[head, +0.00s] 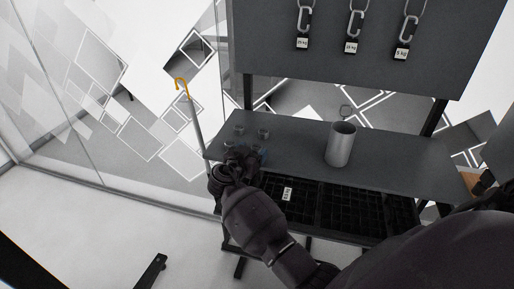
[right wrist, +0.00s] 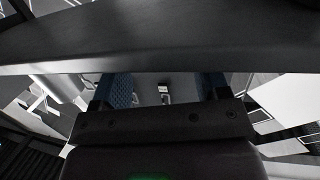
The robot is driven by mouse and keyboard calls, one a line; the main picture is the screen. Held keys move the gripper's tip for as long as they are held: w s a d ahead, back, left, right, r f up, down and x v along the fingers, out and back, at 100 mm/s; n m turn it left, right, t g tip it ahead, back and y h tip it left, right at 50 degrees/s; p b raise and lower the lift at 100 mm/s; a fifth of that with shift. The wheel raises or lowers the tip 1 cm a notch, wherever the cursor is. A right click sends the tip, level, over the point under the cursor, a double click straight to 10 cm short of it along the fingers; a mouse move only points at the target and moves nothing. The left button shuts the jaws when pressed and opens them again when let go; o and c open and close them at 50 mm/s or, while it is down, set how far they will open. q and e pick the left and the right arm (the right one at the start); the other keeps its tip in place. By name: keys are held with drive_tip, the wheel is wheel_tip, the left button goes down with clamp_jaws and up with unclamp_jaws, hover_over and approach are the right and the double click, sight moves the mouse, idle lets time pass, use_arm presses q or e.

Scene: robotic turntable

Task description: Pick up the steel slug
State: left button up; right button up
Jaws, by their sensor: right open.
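I cannot tell for sure which thing is the steel slug. A tall grey metal cylinder (head: 341,145) stands upright on the dark table (head: 395,170), right of its middle. Two small grey metal pieces stand near the table's left end, one at the left (head: 239,129) and one at the right (head: 263,133). My right gripper (head: 256,156) is at the table's front left, just in front of the small pieces and well left of the tall cylinder. In the right wrist view its blue-padded fingers (right wrist: 165,90) are apart, with nothing visibly held. My left gripper is not in view.
A grey board (head: 350,75) behind the table carries several hanging hooks with labelled weights (head: 351,47). A dark gridded tray (head: 345,210) lies under the tabletop. A cane with an orange hook (head: 181,82) leans at the table's left. The tabletop between the small pieces and the cylinder looks clear.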

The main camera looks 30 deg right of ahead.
drive_tip(key=shift+x, duration=0.95)
drive_tip(key=c, duration=1.1)
drive_tip(key=shift+r, duration=0.1)
drive_tip(key=shift+c, duration=0.2)
